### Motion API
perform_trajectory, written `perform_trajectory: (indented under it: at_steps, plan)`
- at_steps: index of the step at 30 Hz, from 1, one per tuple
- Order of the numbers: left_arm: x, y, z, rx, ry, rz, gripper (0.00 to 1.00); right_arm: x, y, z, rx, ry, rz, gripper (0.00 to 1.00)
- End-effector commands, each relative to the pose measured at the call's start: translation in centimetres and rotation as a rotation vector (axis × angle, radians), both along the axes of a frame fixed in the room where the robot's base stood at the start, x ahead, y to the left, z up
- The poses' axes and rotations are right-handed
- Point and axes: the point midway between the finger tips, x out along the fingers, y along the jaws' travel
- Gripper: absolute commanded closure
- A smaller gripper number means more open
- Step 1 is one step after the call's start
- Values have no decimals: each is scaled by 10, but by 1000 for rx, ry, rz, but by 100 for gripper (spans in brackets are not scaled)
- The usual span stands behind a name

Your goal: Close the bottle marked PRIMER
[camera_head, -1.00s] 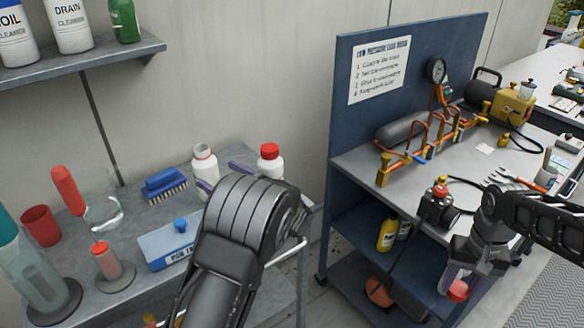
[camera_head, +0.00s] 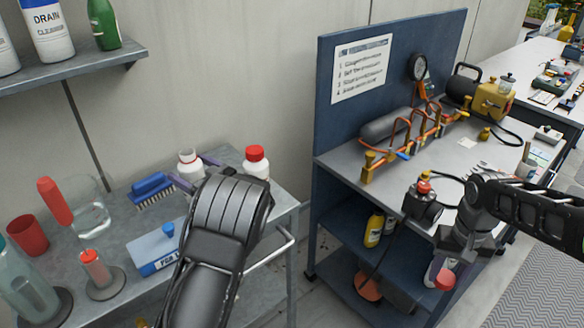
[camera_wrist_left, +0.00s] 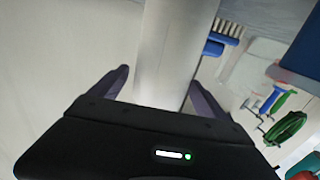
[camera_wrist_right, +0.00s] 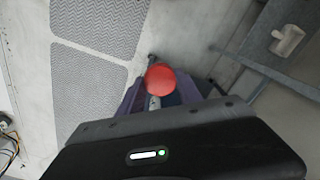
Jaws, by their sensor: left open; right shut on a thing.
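A white bottle (camera_head: 190,166) without a cap stands on the left cart; no PRIMER marking is readable. A similar white bottle (camera_head: 257,164) with a red cap stands to its right. My left gripper (camera_head: 193,171) is open, with its purple fingers on either side of the uncapped bottle. The left wrist view shows the white bottle body (camera_wrist_left: 172,50) between the spread fingers; contact cannot be told. My right gripper (camera_wrist_right: 160,88) is shut on a red cap (camera_wrist_right: 160,79), held in front of the right bench. The cap also shows in the head view (camera_head: 445,279).
The left cart also carries a blue brush (camera_head: 152,188), a blue-white box (camera_head: 157,248), a red cup (camera_head: 29,233) and glassware. A shelf (camera_head: 80,68) hangs above. The right bench (camera_head: 345,162) holds a copper pipe rig and a gauge.

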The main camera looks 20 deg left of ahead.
Motion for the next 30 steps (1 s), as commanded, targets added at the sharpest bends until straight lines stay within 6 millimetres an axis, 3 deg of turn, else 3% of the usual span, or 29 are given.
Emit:
perform_trajectory:
  at_steps: [18, 30]
  plan:
    - [1, 1, 0, 0, 0, 0, 13, 0, 0, 0, 0, 0, 0, 95]
    - [1, 1, 0, 0, 0, 0, 45, 0, 0, 0, 0, 0, 0, 95]
